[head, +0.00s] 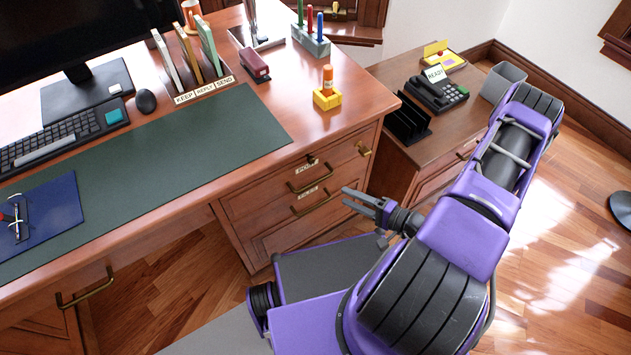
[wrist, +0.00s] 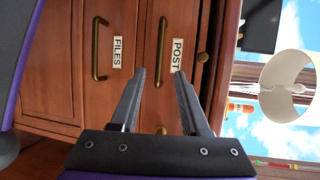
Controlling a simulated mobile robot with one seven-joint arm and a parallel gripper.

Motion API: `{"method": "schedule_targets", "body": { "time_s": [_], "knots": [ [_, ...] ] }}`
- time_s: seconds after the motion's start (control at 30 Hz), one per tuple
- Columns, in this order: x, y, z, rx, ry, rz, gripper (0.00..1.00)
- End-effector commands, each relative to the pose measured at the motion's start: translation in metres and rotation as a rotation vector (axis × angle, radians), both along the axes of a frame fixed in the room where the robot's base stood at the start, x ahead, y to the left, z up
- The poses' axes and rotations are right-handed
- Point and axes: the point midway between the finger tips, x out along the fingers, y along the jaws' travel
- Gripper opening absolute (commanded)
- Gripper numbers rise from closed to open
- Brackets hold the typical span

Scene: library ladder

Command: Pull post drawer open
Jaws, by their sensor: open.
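The post drawer (head: 275,194) is the upper labelled drawer in the desk's right pedestal and looks shut. In the wrist view, its POST label (wrist: 177,54) lies beside its brass bar handle (wrist: 161,45), and the picture is turned sideways. The FILES drawer's handle (wrist: 97,48) is to the left there. My gripper (head: 347,197) is open and empty, just right of the drawer front in the head view. In the wrist view, my gripper (wrist: 160,73) has its fingertips on either side of the post handle's line, with a gap to the drawer face.
A side cabinet (head: 398,165) stands right of the desk, carrying a phone (head: 437,92) and a black rack (head: 407,120).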

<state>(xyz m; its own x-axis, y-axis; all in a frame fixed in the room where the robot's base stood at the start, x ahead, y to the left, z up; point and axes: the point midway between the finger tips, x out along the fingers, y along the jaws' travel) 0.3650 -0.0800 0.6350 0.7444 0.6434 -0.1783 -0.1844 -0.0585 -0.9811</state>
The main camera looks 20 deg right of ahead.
Motion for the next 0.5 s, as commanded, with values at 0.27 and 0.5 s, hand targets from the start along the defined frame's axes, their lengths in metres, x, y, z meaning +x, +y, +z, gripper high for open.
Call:
{"method": "schedule_targets", "body": {
  "time_s": [0.27, 0.5],
  "knots": [
    [0.046, 0.041, -0.012, 0.0, 0.0, 0.005, 0.46],
    [0.077, 0.067, -0.02, -0.001, 0.0, 0.003, 0.46]
  ]
}}
